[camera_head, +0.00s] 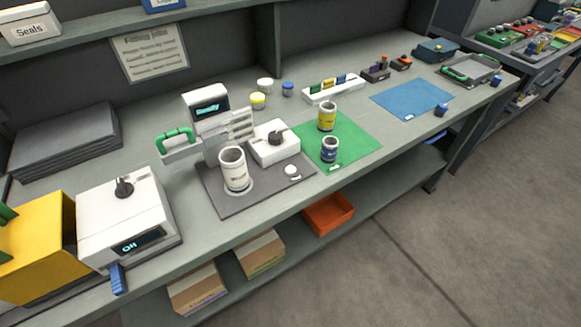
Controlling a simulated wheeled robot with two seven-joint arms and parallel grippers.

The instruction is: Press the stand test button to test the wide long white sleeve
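The test stand (207,104) stands on a dark grey mat (215,201), and its screen reads "Ready". A wide white sleeve (234,173) with dark lettering stands upright on the mat in front of the stand, apparently on a round base. A small round white button (292,170) sits on the mat to the right of the sleeve. A white box with a dark knob (274,139) is behind the button. I cannot tell from a label which of these is the test button. Neither of my grippers is in view.
A white device (120,205) reading "Off" and a yellow box (35,255) stand at the left. A blue mat (400,97) lies farther right. The bench front beside the button is clear.

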